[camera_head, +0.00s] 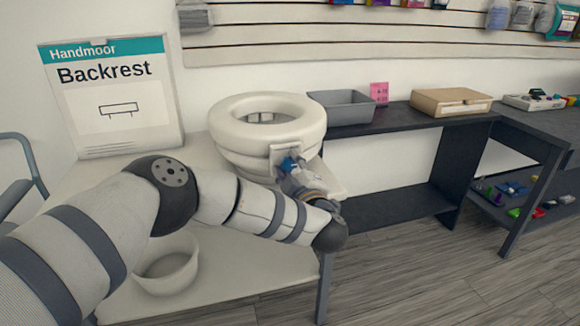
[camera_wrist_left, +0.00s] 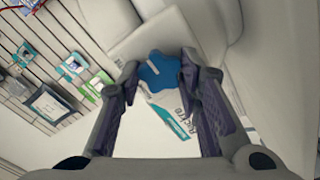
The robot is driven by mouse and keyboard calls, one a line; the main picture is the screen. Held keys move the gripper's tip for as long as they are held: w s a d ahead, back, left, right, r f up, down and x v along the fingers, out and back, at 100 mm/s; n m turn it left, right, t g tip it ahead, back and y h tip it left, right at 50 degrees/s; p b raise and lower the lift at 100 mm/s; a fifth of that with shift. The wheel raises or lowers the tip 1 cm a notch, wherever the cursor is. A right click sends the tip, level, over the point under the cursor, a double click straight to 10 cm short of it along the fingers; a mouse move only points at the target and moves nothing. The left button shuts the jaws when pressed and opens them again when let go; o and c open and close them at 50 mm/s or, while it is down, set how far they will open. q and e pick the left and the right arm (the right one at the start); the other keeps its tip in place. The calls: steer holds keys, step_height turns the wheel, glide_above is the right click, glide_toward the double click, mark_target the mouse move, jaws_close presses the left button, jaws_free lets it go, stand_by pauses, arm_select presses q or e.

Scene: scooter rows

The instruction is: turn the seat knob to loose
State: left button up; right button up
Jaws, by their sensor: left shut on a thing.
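The white raised seat (camera_head: 268,128) stands on a pale table. The blue star-shaped seat knob (camera_head: 288,163) is on a square plate on the seat's front right side. My left gripper (camera_head: 292,170) reaches the knob from the front and partly hides it. In the left wrist view the blue knob (camera_wrist_left: 160,71) sits between the fingertips of my left gripper (camera_wrist_left: 164,78), which is shut on it. My right gripper is not in view.
A "Handmoor Backrest" box (camera_head: 112,98) stands behind at the left. A white bucket (camera_head: 166,265) is below my left arm. A grey bin (camera_head: 340,108) and a cardboard box (camera_head: 450,102) stand on the dark bench (camera_head: 400,118) at the right. The floor at the front right is clear.

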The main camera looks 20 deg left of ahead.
arm_select(q)
steer(key=n, duration=0.5)
steer(key=shift+f, duration=0.1)
steer(key=n, duration=0.5)
steer(key=shift+b, duration=0.35)
steer(key=shift+n, duration=0.4)
steer(key=o, duration=1.2)
steer(key=v, duration=1.2)
